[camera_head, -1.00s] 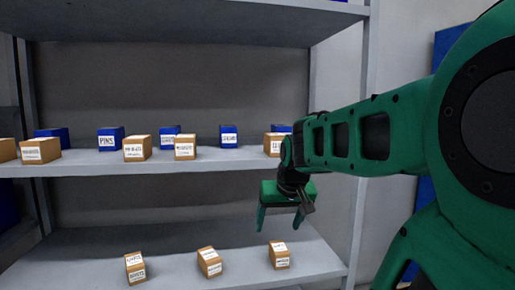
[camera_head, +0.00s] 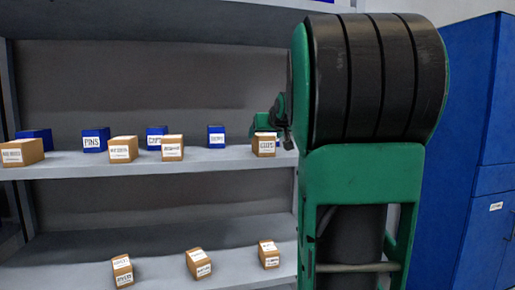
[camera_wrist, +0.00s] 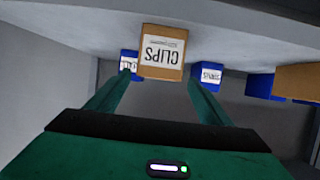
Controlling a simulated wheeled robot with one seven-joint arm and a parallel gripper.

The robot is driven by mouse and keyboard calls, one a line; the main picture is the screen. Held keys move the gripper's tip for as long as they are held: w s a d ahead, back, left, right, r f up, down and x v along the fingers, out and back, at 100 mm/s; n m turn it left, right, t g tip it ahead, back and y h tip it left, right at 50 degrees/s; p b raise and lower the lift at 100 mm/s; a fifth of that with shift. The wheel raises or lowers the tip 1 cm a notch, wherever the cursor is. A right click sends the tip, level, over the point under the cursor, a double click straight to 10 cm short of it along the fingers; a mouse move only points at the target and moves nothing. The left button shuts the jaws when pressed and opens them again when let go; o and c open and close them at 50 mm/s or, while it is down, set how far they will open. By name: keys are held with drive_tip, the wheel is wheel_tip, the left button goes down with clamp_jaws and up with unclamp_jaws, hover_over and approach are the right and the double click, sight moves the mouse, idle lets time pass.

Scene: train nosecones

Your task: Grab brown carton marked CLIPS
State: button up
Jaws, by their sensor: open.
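The brown carton marked CLIPS (camera_head: 264,144) stands at the right end of the middle shelf in the head view. In the wrist view the carton (camera_wrist: 162,52) shows upside down, its white CLIPS label facing the camera. My gripper (camera_wrist: 158,82) is open and empty, its two green fingers pointing toward the carton from either side of its near edge. The carton appears just beyond the fingertips; whether they touch it I cannot tell. In the head view my arm hides most of the gripper, and its fingertips are not visible.
Blue boxes (camera_wrist: 209,74) stand close to the carton in the wrist view. Other brown cartons (camera_head: 123,149) and a blue PINS box (camera_head: 95,140) share the middle shelf (camera_head: 218,157). Several cartons sit on the lower shelf (camera_head: 150,272). A blue cabinet (camera_head: 467,140) stands right.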

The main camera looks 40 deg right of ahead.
sight(265, 135)
drive_tip(key=shift+x, duration=2.95)
drive_tip(key=c, duration=1.2)
